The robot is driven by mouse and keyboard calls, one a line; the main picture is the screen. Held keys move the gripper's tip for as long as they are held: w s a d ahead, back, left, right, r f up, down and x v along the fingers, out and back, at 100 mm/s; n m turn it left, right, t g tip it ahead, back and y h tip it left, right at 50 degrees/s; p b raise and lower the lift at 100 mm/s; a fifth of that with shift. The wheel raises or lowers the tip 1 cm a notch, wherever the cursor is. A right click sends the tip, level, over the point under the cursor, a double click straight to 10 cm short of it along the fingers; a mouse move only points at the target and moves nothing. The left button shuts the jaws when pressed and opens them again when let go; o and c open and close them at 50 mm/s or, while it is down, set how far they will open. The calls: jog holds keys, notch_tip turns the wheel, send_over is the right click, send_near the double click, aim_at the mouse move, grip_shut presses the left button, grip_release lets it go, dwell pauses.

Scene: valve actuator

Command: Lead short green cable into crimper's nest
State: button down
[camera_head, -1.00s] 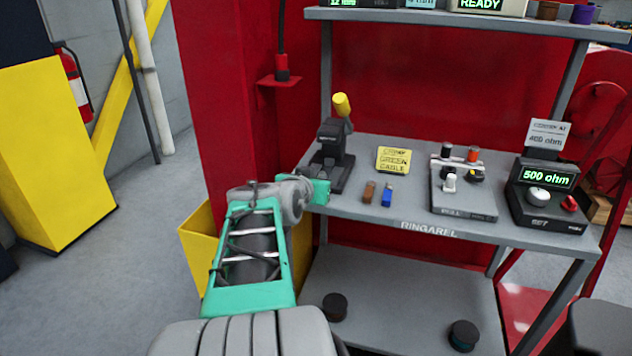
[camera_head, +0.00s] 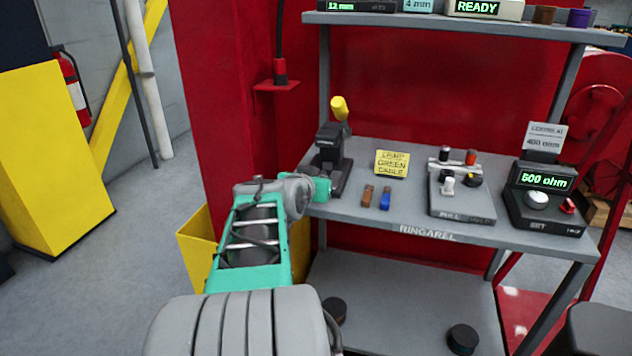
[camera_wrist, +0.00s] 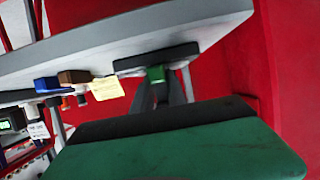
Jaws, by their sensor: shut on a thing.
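The crimper (camera_head: 331,152) is a dark upright tool with a yellow-tipped lever, on the left end of the shelf. My gripper (camera_head: 326,187) is at the front of its base, at the shelf's left front edge. In the wrist view, tilted upside down, my grey fingers (camera_wrist: 158,84) close on the short green cable (camera_wrist: 157,73), a small green block. It appears in front of the crimper's dark base (camera_wrist: 128,66). The large green gripper body fills the bottom of that view. The nest is hidden, and I cannot tell whether the cable touches it.
A brown cable (camera_head: 367,195) and a blue cable (camera_head: 385,200) lie right of my gripper. A pull tester (camera_head: 462,203) and a resistance box (camera_head: 545,205) are farther right. A red column (camera_head: 222,110) stands left.

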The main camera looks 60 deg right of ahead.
aim_at(322, 172)
jog(key=shift+w+d, duration=0.15)
jog(key=shift+d, duration=0.65)
jog(key=shift+w+d, duration=0.1)
jog(key=shift+d, duration=0.7)
jog(key=c, duration=1.3)
grip_release()
jog(key=shift+o, duration=0.2)
jog(key=v, duration=0.7)
jog(key=shift+a+r, duration=0.2)
jog(key=shift+a, duration=0.15)
jog(key=shift+w+p, duration=0.1)
jog(key=shift+p, duration=0.2)
